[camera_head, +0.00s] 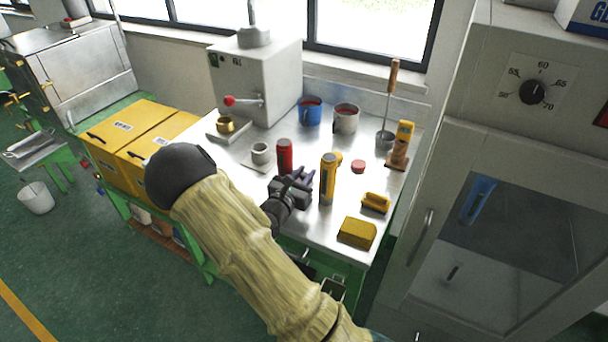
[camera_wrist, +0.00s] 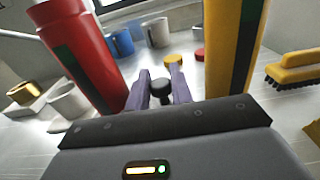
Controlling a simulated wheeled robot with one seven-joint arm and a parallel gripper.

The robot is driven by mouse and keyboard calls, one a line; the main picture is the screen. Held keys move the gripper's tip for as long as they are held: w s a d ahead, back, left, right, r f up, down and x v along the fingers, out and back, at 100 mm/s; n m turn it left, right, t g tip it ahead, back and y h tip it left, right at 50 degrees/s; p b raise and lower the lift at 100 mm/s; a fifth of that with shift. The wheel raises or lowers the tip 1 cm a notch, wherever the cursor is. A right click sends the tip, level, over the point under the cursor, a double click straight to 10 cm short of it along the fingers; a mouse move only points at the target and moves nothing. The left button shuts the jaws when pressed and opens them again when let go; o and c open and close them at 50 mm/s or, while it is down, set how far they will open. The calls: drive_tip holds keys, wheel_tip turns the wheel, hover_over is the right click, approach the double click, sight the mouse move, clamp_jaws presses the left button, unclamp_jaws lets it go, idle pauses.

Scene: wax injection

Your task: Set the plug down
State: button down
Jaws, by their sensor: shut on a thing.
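My gripper (camera_head: 300,178) is low over the steel table, between a red flask (camera_head: 284,156) on its left and a yellow flask (camera_head: 327,180) on its right. Both flasks stand upright and also show in the wrist view, red (camera_wrist: 84,55) and yellow (camera_wrist: 233,45). The purple fingers (camera_wrist: 162,92) are shut on a small black plug (camera_wrist: 161,86). In the head view the plug is hard to make out; whether it touches the table is unclear. A yellow cap (camera_wrist: 178,58) and a red cap (camera_head: 358,166) lie beyond the gripper.
A yellow brush (camera_head: 375,202) and yellow block (camera_head: 357,232) lie at the front right. A small grey cup (camera_head: 261,153) stands left. Blue (camera_head: 309,112) and grey (camera_head: 346,118) mugs stand at the back. The steel table (camera_head: 310,228) has bare patches between them.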

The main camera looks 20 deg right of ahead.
drive_tip(key=shift+f, duration=0.15)
drive_tip(key=c, duration=1.5)
unclamp_jaws()
drive_tip(key=shift+a, duration=0.2)
drive_tip(key=v, duration=1.1)
drive_tip(key=shift+s+a+b, duration=0.25)
drive_tip(key=shift+s+b, duration=0.05)
drive_tip(key=shift+s, duration=0.05)
